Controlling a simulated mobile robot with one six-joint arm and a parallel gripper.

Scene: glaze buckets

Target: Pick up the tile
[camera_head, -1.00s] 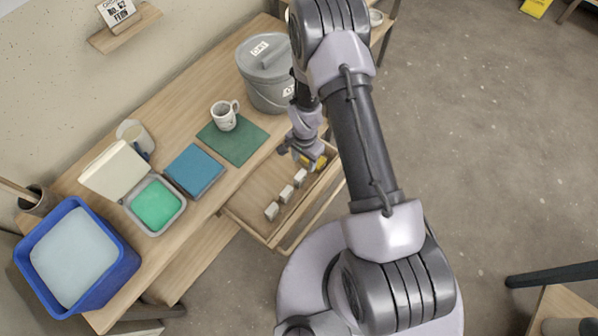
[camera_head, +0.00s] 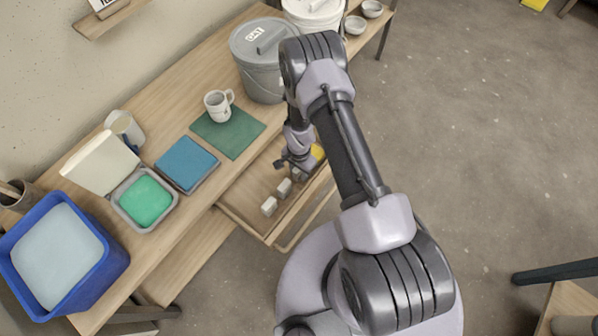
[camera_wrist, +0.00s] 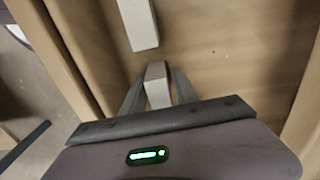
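Small pale grey block-like tiles lie in a row in the open wooden drawer; two of them, a nearer one (camera_head: 269,206) and a farther one (camera_head: 284,188), show in the head view. My gripper (camera_head: 291,167) is low over the drawer, just beyond them. In the wrist view, my gripper (camera_wrist: 159,84) has its two fingers on either side of one tile (camera_wrist: 157,88), with narrow gaps beside it. It looks open, and contact is not clear. Another tile (camera_wrist: 138,24) lies beyond the fingertips. In the head view my gripper hides the tile between its fingers.
The drawer (camera_head: 243,220) has raised wooden walls close around my gripper. A yellow object (camera_head: 317,152) lies at its far end. On the table stand a mug (camera_head: 218,103), a grey lidded bucket (camera_head: 262,85), a blue tile-like slab (camera_head: 187,163) and a blue tub (camera_head: 110,262).

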